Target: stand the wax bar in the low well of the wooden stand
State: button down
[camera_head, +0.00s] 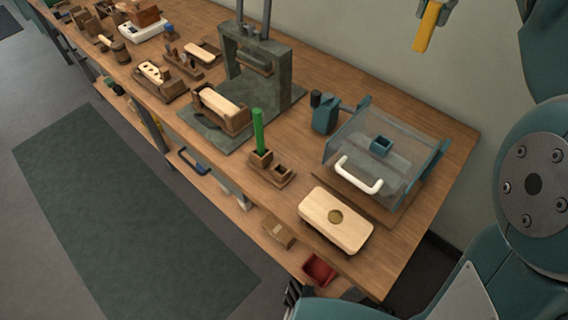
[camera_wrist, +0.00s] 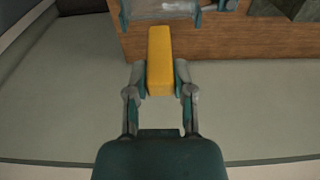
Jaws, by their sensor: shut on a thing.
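The yellow wax bar (camera_head: 428,27) hangs below my gripper (camera_head: 437,8) at the top right of the head view, in the air near the wall. In the wrist view, my gripper (camera_wrist: 161,80) is shut on the wax bar (camera_wrist: 160,48), with a finger on each side. The small wooden stand (camera_head: 260,173) is on the bench, well apart from the bar. A green bar (camera_head: 258,130) stands upright in its taller block. The low well (camera_head: 283,170) is beside it, to the right, and looks empty. The stand cannot be made out in the wrist view.
A clear guarded box with a white handle (camera_head: 360,175) is right of the stand. A pale block (camera_head: 337,218) lies in front. A green-grey press frame (camera_head: 265,75) rises behind and left. Other wooden fixtures line the bench's far left.

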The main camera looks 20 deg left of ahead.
dwell(0.4)
jog(key=w+a+f, duration=0.2)
jog(key=a+f, duration=1.1)
jog(key=f, duration=0.4)
jog(key=s+a+f, duration=0.4)
jog(key=a+f, duration=0.1)
jog(key=f, duration=0.5)
jog(key=s+a+f, duration=0.4)
jog(key=a+f, duration=0.1)
jog(key=f, duration=0.6)
jog(key=shift+f, duration=0.15)
jog(key=shift+s+f, duration=0.1)
jog(key=shift+f, duration=1.75)
jog(key=shift+c, duration=2)
grip_release()
jog(key=shift+o, duration=0.3)
